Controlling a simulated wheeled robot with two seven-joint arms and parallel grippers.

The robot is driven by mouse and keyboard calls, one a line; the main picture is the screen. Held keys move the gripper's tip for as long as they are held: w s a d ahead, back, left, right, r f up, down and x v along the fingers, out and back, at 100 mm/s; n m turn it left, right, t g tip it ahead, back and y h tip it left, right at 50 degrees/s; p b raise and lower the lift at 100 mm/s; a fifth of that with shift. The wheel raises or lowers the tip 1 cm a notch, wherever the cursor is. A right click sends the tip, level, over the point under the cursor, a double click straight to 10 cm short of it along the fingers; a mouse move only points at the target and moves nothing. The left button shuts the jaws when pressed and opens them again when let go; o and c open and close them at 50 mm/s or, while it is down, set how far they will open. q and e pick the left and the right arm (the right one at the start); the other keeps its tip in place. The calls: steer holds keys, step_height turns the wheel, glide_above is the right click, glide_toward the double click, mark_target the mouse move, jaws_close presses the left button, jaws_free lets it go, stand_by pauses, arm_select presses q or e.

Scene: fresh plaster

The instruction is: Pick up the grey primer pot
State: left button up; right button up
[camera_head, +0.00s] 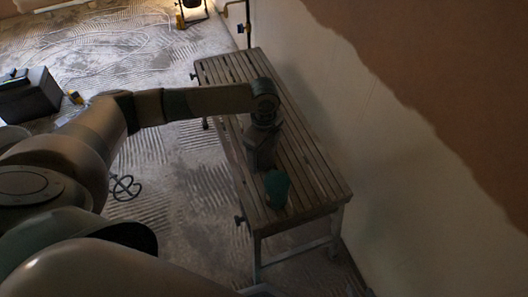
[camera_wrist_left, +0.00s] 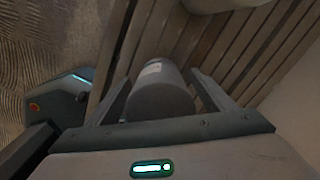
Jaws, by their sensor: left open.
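The grey primer pot (camera_wrist_left: 160,92) shows in the left wrist view as a dark grey cylinder with a small pale label. It is above the slatted bench, between the two fingers of my left gripper (camera_wrist_left: 162,98). The fingers are open, one on each side of the pot; I cannot tell whether either touches it. In the head view my left gripper (camera_head: 260,158) reaches down over the bench and I cannot make out the pot there.
The slatted wooden bench (camera_head: 313,178) stands along the plastered wall (camera_head: 400,150). A dark green rounded object (camera_head: 276,188) is on it, close beside my gripper. A pale rounded shape (camera_wrist_left: 222,4) shows at the wrist view's top. A black box (camera_head: 30,95) lies on the floor.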

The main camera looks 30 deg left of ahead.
arm_select(q)
steer(key=c, duration=1.5)
steer(key=shift+r, duration=0.1)
